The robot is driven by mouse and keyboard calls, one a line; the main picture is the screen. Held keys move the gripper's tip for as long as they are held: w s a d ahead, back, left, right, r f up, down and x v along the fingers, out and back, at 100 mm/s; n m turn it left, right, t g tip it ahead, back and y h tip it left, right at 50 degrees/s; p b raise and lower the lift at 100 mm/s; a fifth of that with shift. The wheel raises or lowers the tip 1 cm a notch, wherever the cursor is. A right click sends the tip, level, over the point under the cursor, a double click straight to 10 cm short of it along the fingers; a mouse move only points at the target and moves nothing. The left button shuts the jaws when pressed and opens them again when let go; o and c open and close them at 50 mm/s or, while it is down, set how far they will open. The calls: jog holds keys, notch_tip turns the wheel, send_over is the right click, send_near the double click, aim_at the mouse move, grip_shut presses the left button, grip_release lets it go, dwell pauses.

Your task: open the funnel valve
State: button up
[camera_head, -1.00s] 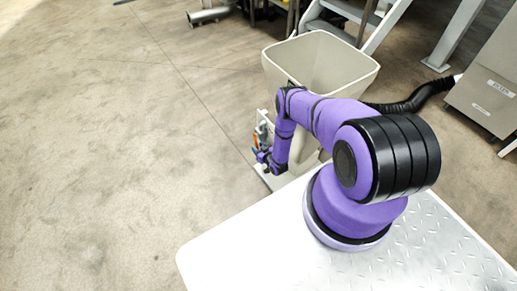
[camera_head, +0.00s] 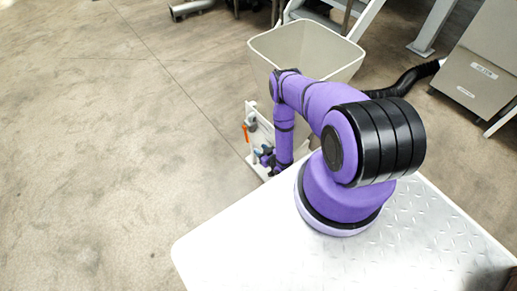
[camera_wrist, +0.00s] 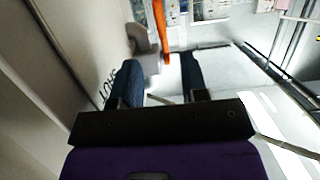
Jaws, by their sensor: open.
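The funnel (camera_head: 300,45) is a large beige hopper with an open top, standing beyond my arm. The valve's orange lever (camera_head: 244,132) shows small at its lower left, beside a pale panel. In the wrist view the orange lever (camera_wrist: 160,20) points upward from the grey valve body (camera_wrist: 147,48), ahead of the gap between my fingers. My gripper (camera_wrist: 160,72) is open, with two dark fingers apart and nothing seen between them. In the head view my gripper (camera_head: 265,157) is low, right of and below the lever, and appears apart from it. My arm hides part of the funnel's lower body.
The funnel's pale wall with dark lettering (camera_wrist: 108,88) runs close along the left of my gripper in the wrist view. A black hose (camera_head: 405,88) leads to a grey cabinet (camera_head: 480,75) at right. Metal stairs stand behind the funnel. The floor at left is clear.

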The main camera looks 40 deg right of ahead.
aim_at(246, 134)
jog(key=c, duration=0.3)
jog(key=shift+w+d+r+m, duration=0.1)
jog(key=shift+w+m, duration=0.2)
jog(key=c, duration=0.3)
jog(key=r+m+g+h, duration=0.1)
jog(key=m, duration=0.1)
jog(key=w+r+m+g+h, duration=0.1)
jog(key=m+g, duration=0.1)
jog(key=m, duration=0.1)
jog(key=w+r+m+g+h, duration=0.1)
jog(key=m+h, duration=0.1)
jog(key=shift+w+d+r+m, duration=0.15)
jog(key=shift+w+m, duration=0.1)
jog(key=shift+m, duration=0.15)
grip_shut()
jog(key=s+a+r+m+g, duration=0.2)
jog(key=a+r+m+g, duration=0.3)
jog(key=m, duration=0.3)
jog(key=w+d+f+g, duration=0.1)
jog(key=w+d+f, duration=0.2)
jog(key=w+f, duration=0.4)
jog(key=shift+w+d+f+m+h, duration=0.2)
jog(key=shift+w+f+m+h, duration=0.1)
jog(key=shift+f, duration=0.95)
